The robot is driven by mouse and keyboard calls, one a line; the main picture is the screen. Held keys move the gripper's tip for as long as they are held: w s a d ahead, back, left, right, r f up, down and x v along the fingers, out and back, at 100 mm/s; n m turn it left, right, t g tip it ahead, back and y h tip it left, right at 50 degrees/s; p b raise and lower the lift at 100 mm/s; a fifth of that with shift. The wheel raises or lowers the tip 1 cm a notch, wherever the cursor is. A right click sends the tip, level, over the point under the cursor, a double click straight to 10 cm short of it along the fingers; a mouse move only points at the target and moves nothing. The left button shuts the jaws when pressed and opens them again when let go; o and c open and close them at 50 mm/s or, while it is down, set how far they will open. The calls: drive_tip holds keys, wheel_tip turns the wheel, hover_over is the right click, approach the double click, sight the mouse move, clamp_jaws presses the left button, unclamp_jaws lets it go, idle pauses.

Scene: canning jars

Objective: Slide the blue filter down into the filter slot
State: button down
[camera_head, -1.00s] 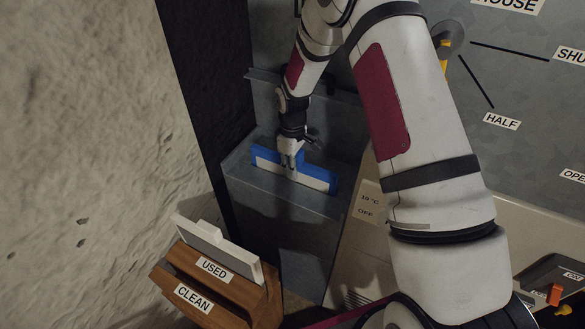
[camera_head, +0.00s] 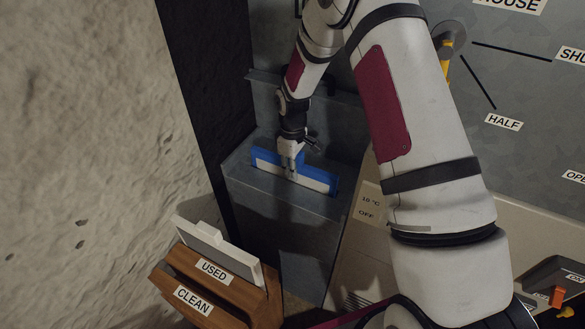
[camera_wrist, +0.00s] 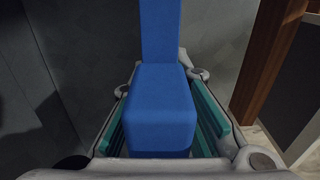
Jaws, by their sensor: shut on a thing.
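The blue filter (camera_head: 262,157), with a blue frame and a pale front strip, sits at the top of the grey metal housing (camera_head: 265,199) in the head view. My gripper (camera_head: 290,164) is shut on the raised blue handle in the middle of the filter's top edge. In the wrist view the blue handle (camera_wrist: 160,100) fills the gap between my teal finger pads. The slot opening is hidden behind the filter and my gripper. I cannot tell how deep the filter's lower edge is.
A wooden rack (camera_head: 223,292) marked USED and CLEAN stands at the lower left, with a white filter (camera_head: 214,242) in its USED slot. A rough stone wall (camera_head: 90,130) is on the left.

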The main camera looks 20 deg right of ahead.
drive_tip(key=shift+f, duration=0.55)
drive_tip(key=shift+b, duration=0.3)
drive_tip(key=shift+r, duration=0.2)
drive_tip(key=shift+r, duration=0.55)
idle(1.1)
drive_tip(key=shift+f, duration=0.75)
drive_tip(key=shift+r, duration=0.15)
idle(0.4)
